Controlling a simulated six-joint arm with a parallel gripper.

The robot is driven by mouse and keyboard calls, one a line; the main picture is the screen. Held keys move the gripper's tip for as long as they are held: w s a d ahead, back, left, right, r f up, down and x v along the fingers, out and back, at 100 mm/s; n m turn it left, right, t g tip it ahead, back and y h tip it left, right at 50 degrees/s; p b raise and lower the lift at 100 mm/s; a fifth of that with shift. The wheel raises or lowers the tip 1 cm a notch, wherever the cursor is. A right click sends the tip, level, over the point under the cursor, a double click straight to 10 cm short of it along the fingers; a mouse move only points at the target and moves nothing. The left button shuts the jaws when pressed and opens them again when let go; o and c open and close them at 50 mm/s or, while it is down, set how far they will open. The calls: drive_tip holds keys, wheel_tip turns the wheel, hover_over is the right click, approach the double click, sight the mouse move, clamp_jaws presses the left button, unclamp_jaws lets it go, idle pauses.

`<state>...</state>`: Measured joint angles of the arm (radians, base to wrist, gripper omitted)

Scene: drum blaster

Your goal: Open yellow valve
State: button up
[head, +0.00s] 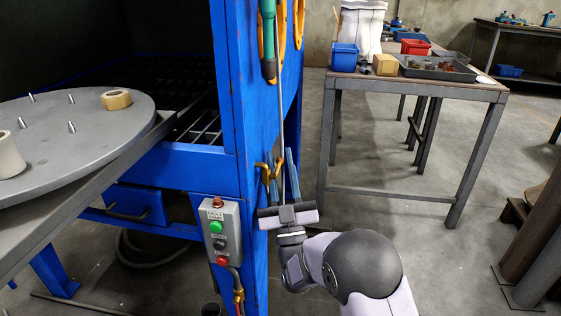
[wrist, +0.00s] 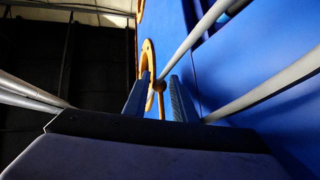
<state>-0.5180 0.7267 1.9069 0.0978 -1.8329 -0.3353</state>
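A yellow fitting that looks like the valve (head: 264,171) sits low on the right side of the blue cabinet, beside a thin grey pipe. In the head view my gripper (head: 280,163) points up at it from below, its two blue-grey fingers apart. In the wrist view my gripper (wrist: 160,76) has its fingertips spread. A yellow loop-shaped part (wrist: 148,58) and a small round yellow-brown piece show beyond and between them. I cannot tell whether a finger touches the yellow part. Nothing is clearly held.
The blue cabinet (head: 185,164) stands left of my gripper. A grey control box (head: 222,232) with green and red buttons is on its front. Grey pipes (wrist: 262,90) run close to my fingers. A round plate (head: 75,135) is at left. A table (head: 420,86) stands behind right.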

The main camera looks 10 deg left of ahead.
drive_tip(key=shift+w+r, duration=0.2)
clamp_jaws()
